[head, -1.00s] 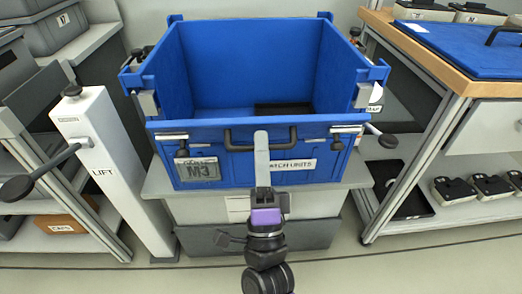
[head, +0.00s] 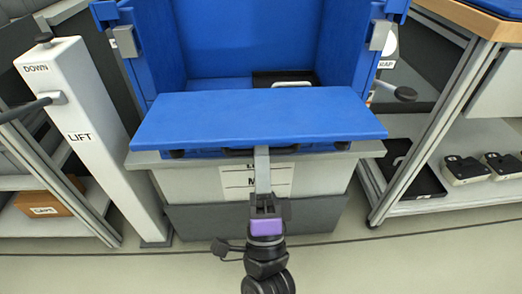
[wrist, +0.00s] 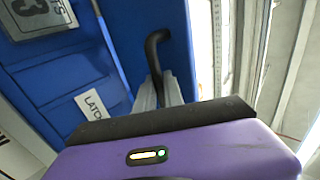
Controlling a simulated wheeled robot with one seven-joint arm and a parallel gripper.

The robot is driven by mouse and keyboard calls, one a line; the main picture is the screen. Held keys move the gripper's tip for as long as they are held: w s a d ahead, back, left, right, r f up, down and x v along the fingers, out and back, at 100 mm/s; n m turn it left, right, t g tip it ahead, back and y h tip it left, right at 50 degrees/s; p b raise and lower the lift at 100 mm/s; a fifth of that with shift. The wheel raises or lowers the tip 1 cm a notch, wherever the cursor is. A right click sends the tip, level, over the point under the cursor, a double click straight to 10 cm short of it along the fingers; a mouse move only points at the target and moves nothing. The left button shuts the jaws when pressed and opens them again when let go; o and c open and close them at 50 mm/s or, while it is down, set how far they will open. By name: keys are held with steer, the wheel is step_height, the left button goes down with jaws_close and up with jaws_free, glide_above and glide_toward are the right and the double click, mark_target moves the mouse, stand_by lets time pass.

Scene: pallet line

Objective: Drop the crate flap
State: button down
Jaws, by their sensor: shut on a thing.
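The blue crate (head: 250,45) stands on a grey stand with its front open. Its front flap (head: 258,115) has swung down and outward, and its broad face now shows from above, tilted toward me. My gripper (head: 262,165) is at the flap's front edge, shut on the dark flap handle (head: 252,151). In the wrist view the handle (wrist: 157,55) runs into the closed fingers (wrist: 158,92), beside the blue flap face with its labels. The far ends of the fingertips are hidden under the flap in the head view.
A white lift post (head: 85,130) with a lever stands close on the left. A shelf bench with dark devices (head: 465,168) is on the right. A black tray-like item (head: 283,79) lies inside the crate. The floor in front is clear.

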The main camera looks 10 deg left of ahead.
steer(key=shift+w+f+t+b, duration=0.15)
steer(key=shift+f+t+b, duration=0.3)
steer(key=shift+t+b, duration=0.05)
steer(key=c, duration=1.7)
jaws_free()
steer(key=p+v, duration=0.1)
steer(key=v, duration=0.7)
steer(key=shift+w, duration=0.1)
